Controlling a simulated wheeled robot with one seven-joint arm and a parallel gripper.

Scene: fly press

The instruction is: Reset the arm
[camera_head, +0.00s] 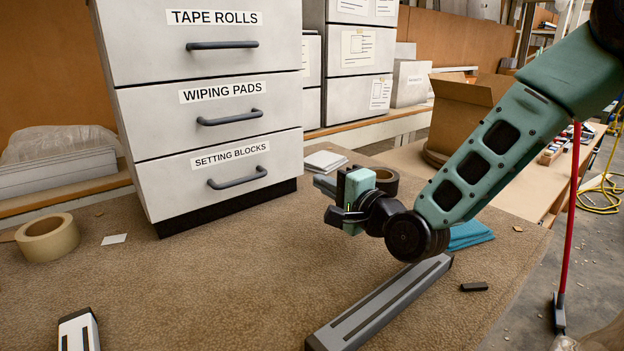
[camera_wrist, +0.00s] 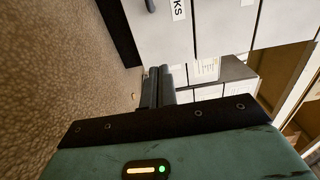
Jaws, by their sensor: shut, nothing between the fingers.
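My arm reaches in from the upper right of the head view, and my gripper (camera_head: 326,198) hangs above the brown table (camera_head: 200,280), to the right of the drawer cabinet. In the wrist view my gripper's two dark fingers (camera_wrist: 158,88) lie close together, shut with nothing between them. The white cabinet (camera_head: 215,120) has drawers labelled tape rolls, wiping pads and setting blocks, and all of them look closed. The gripper is apart from the cabinet. The cabinet front also shows in the wrist view (camera_wrist: 215,25).
A grey bar (camera_head: 380,305) with dark strips lies below my arm. A dark block (camera_head: 474,287) lies to its right. A blue cloth (camera_head: 470,235) and a dark roll (camera_head: 387,180) are near my wrist. A tan tape roll (camera_head: 47,238) sits left. The table's left middle is mostly clear.

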